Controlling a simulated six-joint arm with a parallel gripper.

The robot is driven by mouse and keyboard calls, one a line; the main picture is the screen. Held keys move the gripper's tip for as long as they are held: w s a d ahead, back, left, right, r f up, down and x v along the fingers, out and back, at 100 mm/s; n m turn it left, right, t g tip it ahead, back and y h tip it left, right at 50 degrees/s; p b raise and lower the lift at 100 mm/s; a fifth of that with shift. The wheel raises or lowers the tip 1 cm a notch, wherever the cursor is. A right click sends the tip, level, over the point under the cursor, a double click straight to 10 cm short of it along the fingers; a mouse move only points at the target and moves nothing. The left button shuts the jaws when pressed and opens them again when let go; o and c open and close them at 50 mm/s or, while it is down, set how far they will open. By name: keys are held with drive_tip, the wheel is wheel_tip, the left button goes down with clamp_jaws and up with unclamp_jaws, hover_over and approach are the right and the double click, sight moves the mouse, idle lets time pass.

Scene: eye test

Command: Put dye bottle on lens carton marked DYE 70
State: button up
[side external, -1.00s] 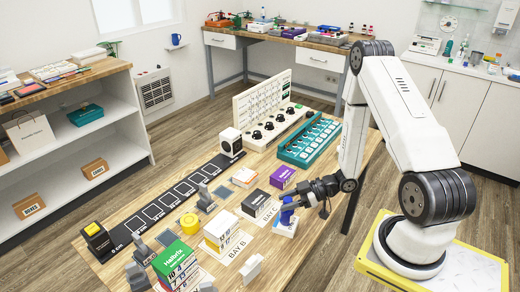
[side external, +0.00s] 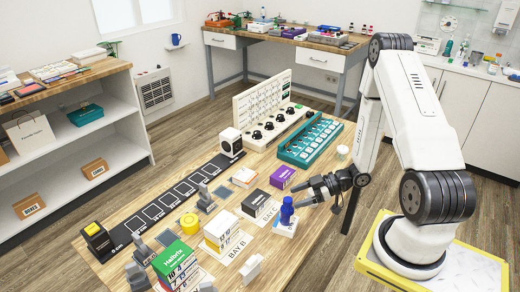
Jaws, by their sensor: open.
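The blue dye bottle (side external: 287,211) stands upright on a white carton (side external: 285,228) near the right front edge of the wooden table. The marking on this carton is too small to read, so I cannot tell whether it says DYE 70. My gripper (side external: 305,194) is open and empty, to the right of and slightly above the bottle, with its fingers pointing left. A gap seems to show between the fingers and the bottle.
Black-and-white cartons (side external: 257,204), a purple carton (side external: 282,177) and green-topped cartons (side external: 176,260) stand nearby. A teal rack (side external: 309,139) and a white panel with black knobs (side external: 267,114) are behind. A small white round item (side external: 342,152) sits at the right table edge.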

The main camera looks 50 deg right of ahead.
drive_tip(key=shift+v, duration=1.8)
drive_tip(key=w+r+m+g+h, duration=0.35)
drive_tip(key=w+r+h, duration=0.25)
drive_tip(key=w+h, duration=0.25)
drive_tip(key=s+a+r+m+g, duration=0.2)
drive_tip(key=s+a+r, duration=0.1)
drive_tip(key=a, duration=0.4)
drive_tip(key=s+a+r+m+g, duration=0.2)
drive_tip(key=s+a+r, duration=0.1)
drive_tip(key=a, duration=0.4)
drive_tip(key=shift+s+m, duration=0.35)
drive_tip(key=shift+s, duration=0.3)
